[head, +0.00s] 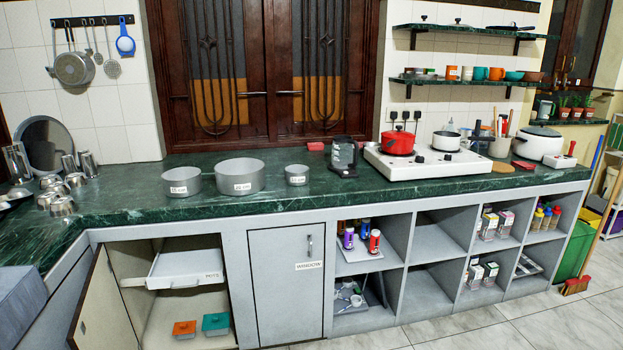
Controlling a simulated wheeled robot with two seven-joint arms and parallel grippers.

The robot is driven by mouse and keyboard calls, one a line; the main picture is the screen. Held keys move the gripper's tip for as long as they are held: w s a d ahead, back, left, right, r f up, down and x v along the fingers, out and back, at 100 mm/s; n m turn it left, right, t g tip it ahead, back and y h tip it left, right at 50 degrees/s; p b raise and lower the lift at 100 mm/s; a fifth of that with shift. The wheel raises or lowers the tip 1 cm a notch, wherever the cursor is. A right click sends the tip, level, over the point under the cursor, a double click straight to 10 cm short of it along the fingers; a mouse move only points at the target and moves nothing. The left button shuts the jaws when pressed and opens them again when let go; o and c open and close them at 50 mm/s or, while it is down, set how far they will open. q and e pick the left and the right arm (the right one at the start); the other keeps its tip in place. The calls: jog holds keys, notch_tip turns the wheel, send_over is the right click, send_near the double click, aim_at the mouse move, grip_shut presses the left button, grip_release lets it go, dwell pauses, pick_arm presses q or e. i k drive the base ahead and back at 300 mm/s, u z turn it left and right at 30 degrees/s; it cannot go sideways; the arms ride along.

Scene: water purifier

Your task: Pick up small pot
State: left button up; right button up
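Three grey metal pots with white labels stand upright on the green marble counter (340,205). The smallest pot (297,174) is the rightmost, with open room around it. The largest pot (241,177) is in the middle. A mid-sized pot (182,182) is at the left. The label numbers are too small to read surely. Neither of my grippers is in view.
A dark glass-jar appliance (344,157) stands right of the smallest pot. Beyond it is a white stove (425,162) with a red pot (398,141) and a white saucepan (446,140). An open drawer (186,268) juts out below the counter, beside an open cabinet door (104,305).

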aim_at(297, 174)
jog(key=u, duration=0.4)
jog(key=i, duration=1.3)
jog(key=u, duration=0.15)
